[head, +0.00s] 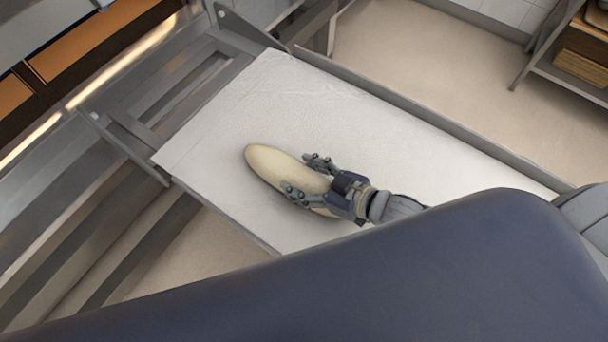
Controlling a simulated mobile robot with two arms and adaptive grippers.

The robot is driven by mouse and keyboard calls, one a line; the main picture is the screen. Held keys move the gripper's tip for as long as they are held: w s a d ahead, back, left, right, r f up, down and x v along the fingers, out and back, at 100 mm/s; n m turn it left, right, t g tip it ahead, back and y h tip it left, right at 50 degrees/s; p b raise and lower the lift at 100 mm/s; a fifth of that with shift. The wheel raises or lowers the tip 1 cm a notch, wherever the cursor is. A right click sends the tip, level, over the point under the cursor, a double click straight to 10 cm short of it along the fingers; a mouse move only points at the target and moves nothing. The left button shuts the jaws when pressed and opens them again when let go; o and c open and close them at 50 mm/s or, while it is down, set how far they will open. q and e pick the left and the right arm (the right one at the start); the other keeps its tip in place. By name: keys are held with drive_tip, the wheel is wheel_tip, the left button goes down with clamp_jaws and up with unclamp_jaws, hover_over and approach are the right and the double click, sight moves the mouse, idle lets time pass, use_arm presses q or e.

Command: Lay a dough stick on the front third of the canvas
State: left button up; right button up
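A pale, long dough stick (268,162) is over the front-left part of the white canvas (380,138), seemingly on it or just above it. My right gripper (298,172) comes in from the lower right. Its fingers lie along both sides of the dough stick and appear shut on it. My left gripper is not in view.
The canvas lies on a loader with a grey side rail (430,118). The glowing deck oven (70,65) is at the upper left. A rack with wooden boards (583,65) stands at the upper right. Open floor (410,50) lies behind the loader.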

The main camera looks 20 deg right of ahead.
drive_tip(key=shift+o, duration=1.2)
drive_tip(key=shift+p+v, duration=0.55)
drive_tip(key=shift+v, duration=5.45)
